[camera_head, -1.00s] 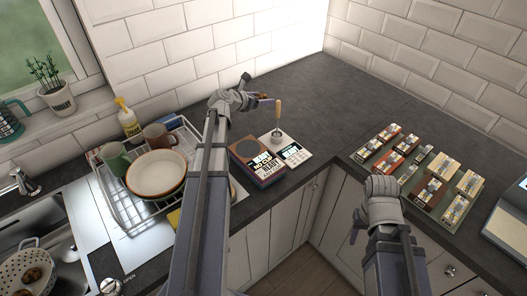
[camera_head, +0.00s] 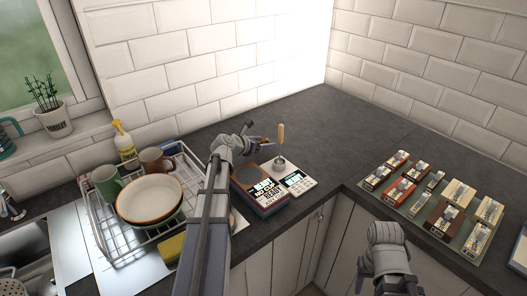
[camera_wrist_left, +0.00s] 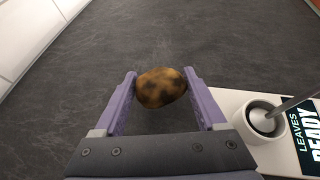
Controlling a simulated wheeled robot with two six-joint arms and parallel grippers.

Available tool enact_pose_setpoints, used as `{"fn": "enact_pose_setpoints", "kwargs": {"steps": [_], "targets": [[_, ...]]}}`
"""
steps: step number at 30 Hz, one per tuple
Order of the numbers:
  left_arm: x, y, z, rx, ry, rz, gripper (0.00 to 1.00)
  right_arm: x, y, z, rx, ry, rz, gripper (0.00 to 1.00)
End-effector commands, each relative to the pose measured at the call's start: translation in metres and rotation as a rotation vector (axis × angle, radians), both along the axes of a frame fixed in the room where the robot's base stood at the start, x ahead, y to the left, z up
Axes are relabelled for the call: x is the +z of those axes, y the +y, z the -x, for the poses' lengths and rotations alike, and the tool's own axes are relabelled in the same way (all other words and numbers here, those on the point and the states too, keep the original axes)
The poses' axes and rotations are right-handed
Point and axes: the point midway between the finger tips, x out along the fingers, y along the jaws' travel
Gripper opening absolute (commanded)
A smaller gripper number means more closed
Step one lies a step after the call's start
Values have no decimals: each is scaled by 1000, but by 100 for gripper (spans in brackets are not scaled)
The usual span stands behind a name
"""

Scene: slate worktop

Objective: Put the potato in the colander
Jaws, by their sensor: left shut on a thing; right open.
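The potato (camera_wrist_left: 160,87) is brown with dark patches. It sits between the two purple fingers of my left gripper (camera_wrist_left: 158,92) in the left wrist view, and the gripper is shut on it. In the head view my left gripper (camera_head: 258,141) is over the worktop near the back, just left of an upright wooden handle; the potato is small and partly hidden there. The colander (camera_head: 8,286) shows only as a pale, holed piece at the lower left corner, by the sink, far from my left gripper.
A dish rack (camera_head: 108,232) with a bowl (camera_head: 150,198) and mugs stands between the sink (camera_head: 25,250) and my left arm. The back worktop is clear.

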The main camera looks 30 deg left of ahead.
Motion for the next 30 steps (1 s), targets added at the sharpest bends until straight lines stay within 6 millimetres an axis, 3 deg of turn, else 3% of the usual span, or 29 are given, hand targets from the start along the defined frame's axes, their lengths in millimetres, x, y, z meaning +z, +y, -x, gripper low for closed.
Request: {"fn": "enact_pose_setpoints", "kwargs": {"steps": [1,4,17,18,24,30], "targets": [[-14,0,0,0,0,0,19,-14,0,0,0,0,0,50],[-23,0,0,0,0,0,19,-23,0,0,0,0,0,50],[-25,0,0,0,0,0,19,-25,0,0,0,0,0,50],[-23,0,0,0,0,0,78,-23,0,0,0,0,0,50],[-23,0,0,0,0,0,100,-23,0,0,0,0,0,50],[-23,0,0,0,0,0,100,-23,0,0,0,0,0,50]]}}
